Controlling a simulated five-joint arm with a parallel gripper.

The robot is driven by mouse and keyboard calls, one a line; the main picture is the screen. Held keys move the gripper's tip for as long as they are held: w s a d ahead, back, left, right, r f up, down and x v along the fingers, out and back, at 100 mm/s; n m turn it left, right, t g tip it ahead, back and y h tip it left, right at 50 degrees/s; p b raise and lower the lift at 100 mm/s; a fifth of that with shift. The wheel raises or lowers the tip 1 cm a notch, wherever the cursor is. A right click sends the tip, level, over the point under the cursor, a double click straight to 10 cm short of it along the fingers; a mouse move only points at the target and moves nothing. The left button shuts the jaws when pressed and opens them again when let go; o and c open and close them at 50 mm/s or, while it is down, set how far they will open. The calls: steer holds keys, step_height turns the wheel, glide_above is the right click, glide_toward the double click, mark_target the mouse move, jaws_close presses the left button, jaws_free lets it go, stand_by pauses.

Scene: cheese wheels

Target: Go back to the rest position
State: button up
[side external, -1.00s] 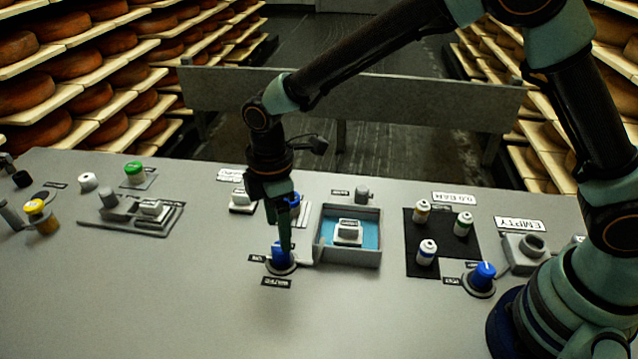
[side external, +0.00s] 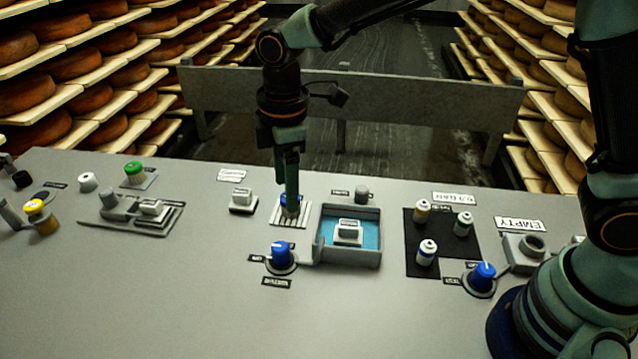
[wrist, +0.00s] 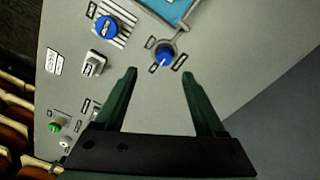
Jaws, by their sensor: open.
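My gripper (side external: 288,185) points down above the back middle of the grey table in the side view. In that view it stands in front of a blue piece on a striped grey pad (side external: 290,216) and partly hides it. In the wrist view my gripper (wrist: 160,95) has its two green fingers spread wide, with nothing between them. A blue knob (side external: 281,254) stands clear of the fingers, nearer the table's front; it also shows in the wrist view (wrist: 165,55), beyond the fingertips.
Right of the gripper is a grey tray (side external: 348,262) with a blue floor and a white block. A black mat (side external: 440,255) holds small bottles. A second blue knob (side external: 482,275) stands near my base. The table's front left is clear.

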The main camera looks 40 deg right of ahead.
steer(key=s+d+r+m+t, duration=0.1)
steer(key=s+d+r+m, duration=0.2)
steer(key=d+m, duration=0.2)
steer(key=s+d+r+m+t, duration=0.2)
steer(key=s+d+r+m, duration=0.1)
steer(key=d, duration=0.6)
steer(key=s+d+r+m+t, duration=0.2)
steer(key=s+d+r+m, duration=0.1)
steer(key=s+d+m, duration=0.2)
steer(key=d+m, duration=0.1)
steer(key=d, duration=0.1)
steer(key=shift+d+m, duration=0.3)
steer(key=shift+d, duration=0.05)
